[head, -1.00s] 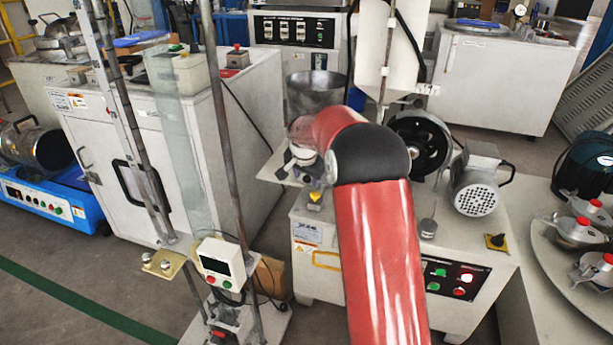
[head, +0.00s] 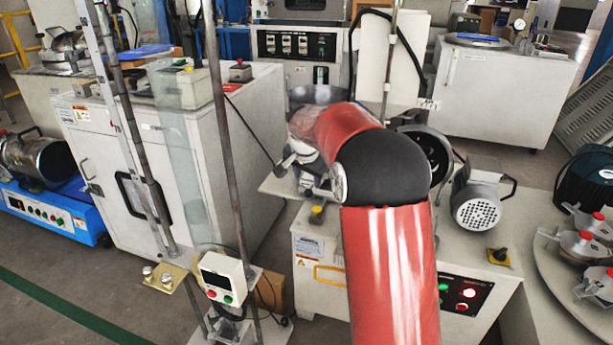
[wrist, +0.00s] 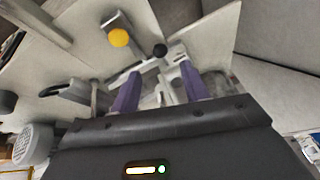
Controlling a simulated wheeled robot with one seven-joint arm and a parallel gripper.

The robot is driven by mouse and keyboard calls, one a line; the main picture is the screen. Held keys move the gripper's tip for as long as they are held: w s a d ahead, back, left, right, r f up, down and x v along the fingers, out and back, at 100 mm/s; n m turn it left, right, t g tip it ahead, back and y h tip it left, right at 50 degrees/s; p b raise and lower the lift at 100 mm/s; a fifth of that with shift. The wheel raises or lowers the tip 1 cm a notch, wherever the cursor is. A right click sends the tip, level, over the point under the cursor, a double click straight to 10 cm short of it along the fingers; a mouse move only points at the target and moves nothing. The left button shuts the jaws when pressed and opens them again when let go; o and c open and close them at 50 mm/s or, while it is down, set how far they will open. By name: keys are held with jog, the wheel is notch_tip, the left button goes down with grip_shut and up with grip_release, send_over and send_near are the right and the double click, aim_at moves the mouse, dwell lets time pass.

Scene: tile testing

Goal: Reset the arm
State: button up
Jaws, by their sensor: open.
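My red and black arm (head: 385,255) reaches forward over the machine with the motor in the head view. My gripper (wrist: 157,82) shows in the wrist view as two purple fingers spread apart, with nothing held between them. A metal fixture with a black knob (wrist: 160,50) lies beyond the fingertips, over the pale machine top. I cannot tell how near the fingers are to it. In the head view my gripper is mostly hidden behind the arm.
The machine's motor (head: 477,207) stands right of my arm. A round table (head: 560,262) with metal moulds is at far right. A tall stand with a control box (head: 222,278) is left of the arm. A white cabinet (head: 165,170) stands further left.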

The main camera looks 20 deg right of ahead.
jog(key=s+a+r+n, duration=0.1)
jog(key=s+r+n, duration=0.15)
jog(key=s, duration=0.45)
jog(key=s+a+r+n+p, duration=0.1)
jog(key=s+r, duration=0.3)
jog(key=s, duration=0.3)
jog(key=s+a+r+n, duration=0.1)
jog(key=s+a+r, duration=0.1)
jog(key=s+r, duration=0.35)
jog(key=s+f+n+y, duration=0.1)
jog(key=s+f+n, duration=0.1)
jog(key=s, duration=0.8)
jog(key=s+a+f+n+t+p, duration=0.1)
jog(key=s+f+n, duration=0.2)
jog(key=s, duration=0.7)
jog(key=shift+s+a+f+y, duration=0.2)
jog(key=shift+s+a+y, duration=0.1)
jog(key=shift+y, duration=0.1)
jog(key=shift+w, duration=0.1)
jog(key=shift+c, duration=1)
jog(key=shift+d, duration=0.15)
